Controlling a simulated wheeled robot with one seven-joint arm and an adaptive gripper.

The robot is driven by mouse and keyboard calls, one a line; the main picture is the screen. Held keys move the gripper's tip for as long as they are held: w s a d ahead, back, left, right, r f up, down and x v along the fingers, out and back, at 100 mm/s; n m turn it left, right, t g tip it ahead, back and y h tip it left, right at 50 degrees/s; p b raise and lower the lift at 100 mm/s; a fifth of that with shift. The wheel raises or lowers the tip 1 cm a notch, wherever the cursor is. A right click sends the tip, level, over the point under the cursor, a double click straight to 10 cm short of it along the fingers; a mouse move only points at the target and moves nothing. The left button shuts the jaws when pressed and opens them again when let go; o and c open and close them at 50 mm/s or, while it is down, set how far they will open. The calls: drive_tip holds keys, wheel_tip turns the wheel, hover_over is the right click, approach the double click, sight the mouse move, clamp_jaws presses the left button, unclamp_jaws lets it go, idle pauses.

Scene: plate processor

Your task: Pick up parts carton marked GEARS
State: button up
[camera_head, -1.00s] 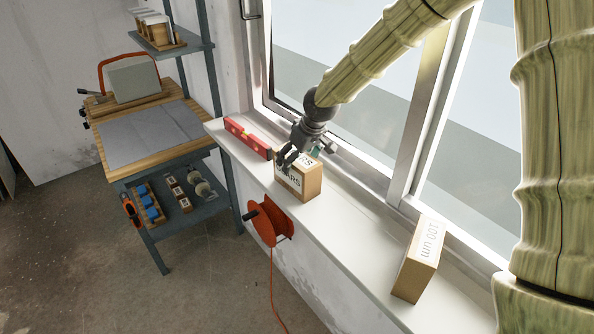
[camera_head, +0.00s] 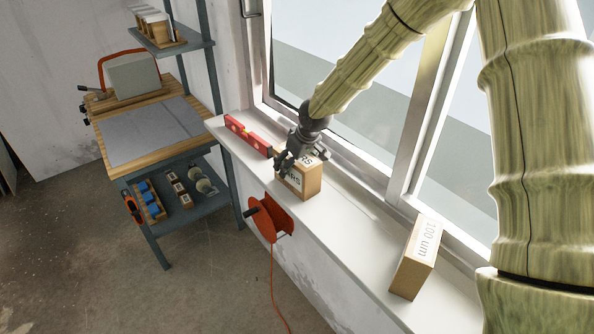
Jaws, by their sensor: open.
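The carton stands upright on the sill.
A box marked "100 um" (camera_head: 416,258) stands further right. The window frame (camera_head: 409,130) rises behind. An orange cable reel (camera_head: 268,218) hangs below the sill. A workbench (camera_head: 150,135) stands left.

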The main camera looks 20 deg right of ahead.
drive_tip(key=shift+f, duration=0.2)
idle(0.3)
drive_tip(key=shift+c, duration=0.3)
drive_tip(key=shift+s, duration=0.1)
drive_tip(key=c, duration=1.3)
drive_tip(key=shift+c, duration=0.2)
